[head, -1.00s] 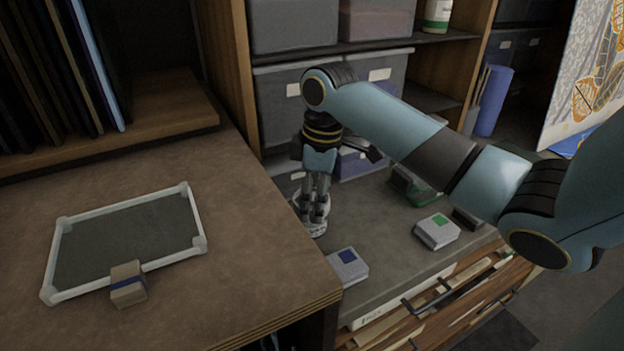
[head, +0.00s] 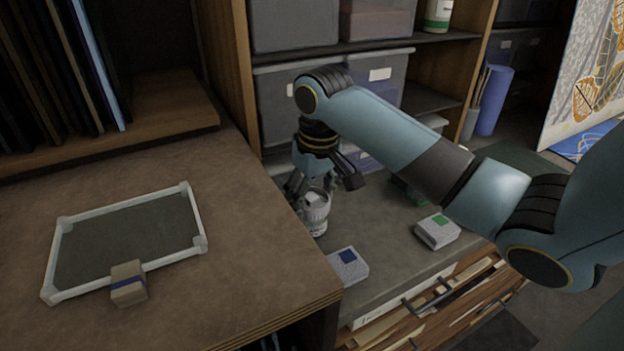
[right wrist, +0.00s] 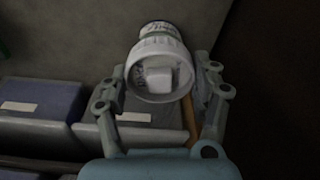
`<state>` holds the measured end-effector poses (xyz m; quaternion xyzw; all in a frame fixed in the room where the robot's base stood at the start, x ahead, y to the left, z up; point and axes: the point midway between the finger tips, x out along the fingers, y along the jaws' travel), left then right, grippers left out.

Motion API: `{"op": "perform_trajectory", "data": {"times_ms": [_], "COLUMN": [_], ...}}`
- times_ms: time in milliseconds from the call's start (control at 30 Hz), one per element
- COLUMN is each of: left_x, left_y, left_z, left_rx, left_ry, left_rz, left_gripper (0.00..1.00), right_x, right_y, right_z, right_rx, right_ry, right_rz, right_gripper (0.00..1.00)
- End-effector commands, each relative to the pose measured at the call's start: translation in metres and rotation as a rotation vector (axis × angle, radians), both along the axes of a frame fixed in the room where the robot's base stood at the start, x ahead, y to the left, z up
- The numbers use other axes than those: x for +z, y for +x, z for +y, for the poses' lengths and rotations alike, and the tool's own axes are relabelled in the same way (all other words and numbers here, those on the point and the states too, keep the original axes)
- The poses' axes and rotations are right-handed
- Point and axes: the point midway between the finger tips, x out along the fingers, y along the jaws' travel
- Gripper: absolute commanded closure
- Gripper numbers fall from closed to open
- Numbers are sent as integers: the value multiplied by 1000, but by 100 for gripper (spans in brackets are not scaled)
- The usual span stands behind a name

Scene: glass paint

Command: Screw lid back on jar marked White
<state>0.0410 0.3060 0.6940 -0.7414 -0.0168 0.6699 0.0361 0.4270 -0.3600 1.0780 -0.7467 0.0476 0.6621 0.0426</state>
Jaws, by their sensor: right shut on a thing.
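The white jar (head: 316,222) stands upright on the lower grey cabinet top, close to the brown desk's edge; its marking is too small to read. In the right wrist view a ridged white lid (right wrist: 160,72) with a pale square on its face lies between my fingers, with the jar body (right wrist: 158,29) directly behind it. I cannot tell whether the lid is seated on the jar. My right gripper (head: 309,194) is at the jar's top, tilted, its fingers on either side of the lid in the wrist view (right wrist: 161,82) and shut on it. My left gripper is out of view.
Boxes with a blue label (head: 347,266) and a green label (head: 437,231) sit on the cabinet top. Grey bins (head: 280,105) stand behind. A white-framed screen (head: 203,244) and a small block (head: 128,284) lie on the brown desk (head: 250,270).

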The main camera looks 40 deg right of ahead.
Motion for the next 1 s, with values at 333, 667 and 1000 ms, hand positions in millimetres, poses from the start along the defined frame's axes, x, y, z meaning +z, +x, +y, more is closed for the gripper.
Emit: {"op": "perform_trajectory", "data": {"times_ms": [333,667,1000], "left_x": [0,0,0], "left_y": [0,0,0], "left_z": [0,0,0], "left_rx": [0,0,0], "left_ry": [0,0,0], "left_rz": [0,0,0], "left_gripper": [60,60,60], "right_x": [-1,-1,-1], "right_y": [0,0,0], "right_z": [0,1,0], "right_rx": [-46,-456,-502], "right_ry": [1,2,0], "right_rz": [1,1,1], "right_gripper": [58,58,58]}}
